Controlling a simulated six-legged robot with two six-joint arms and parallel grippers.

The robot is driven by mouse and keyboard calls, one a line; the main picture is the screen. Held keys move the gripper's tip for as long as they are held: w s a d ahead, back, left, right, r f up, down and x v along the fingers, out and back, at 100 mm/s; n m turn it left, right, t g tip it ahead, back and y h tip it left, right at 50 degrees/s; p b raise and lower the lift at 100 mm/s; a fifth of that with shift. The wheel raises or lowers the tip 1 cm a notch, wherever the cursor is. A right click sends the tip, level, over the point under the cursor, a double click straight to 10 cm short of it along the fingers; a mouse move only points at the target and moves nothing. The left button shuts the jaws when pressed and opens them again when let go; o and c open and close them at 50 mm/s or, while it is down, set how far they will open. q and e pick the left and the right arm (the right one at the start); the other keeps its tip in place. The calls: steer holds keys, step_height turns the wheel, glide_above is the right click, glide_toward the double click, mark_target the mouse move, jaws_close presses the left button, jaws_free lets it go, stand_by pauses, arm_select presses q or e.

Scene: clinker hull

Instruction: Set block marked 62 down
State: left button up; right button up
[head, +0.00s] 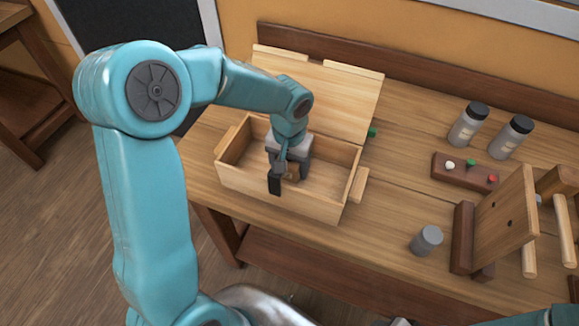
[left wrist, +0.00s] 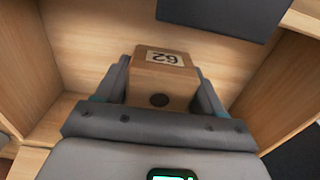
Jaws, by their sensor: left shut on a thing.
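The block marked 62 (left wrist: 160,75) is a small brown wooden cube with a white label and a dark round spot. It sits between the fingers of my left gripper (left wrist: 160,95) in the left wrist view. In the head view the left gripper (head: 287,172) points down inside an open wooden box (head: 270,198), and the block (head: 293,173) shows only partly beside the fingers. The box floor lies below the block; I cannot tell whether the block touches it. My right gripper is not in view.
A wooden lid panel (head: 335,100) is behind the box. To the right stand two grey jars (head: 468,124), a dark strip with coloured knobs (head: 465,172), a grey cylinder (head: 427,240) and an upright wooden board (head: 507,222).

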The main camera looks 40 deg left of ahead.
arm_select(q)
steer(key=shift+w+f, duration=0.15)
steer(key=shift+f, duration=0.7)
steer(key=shift+f, duration=0.2)
steer(key=o, duration=1.1)
steer(key=shift+r, duration=0.1)
steer(key=shift+r, duration=0.1)
step_height(320, 180, up, 12)
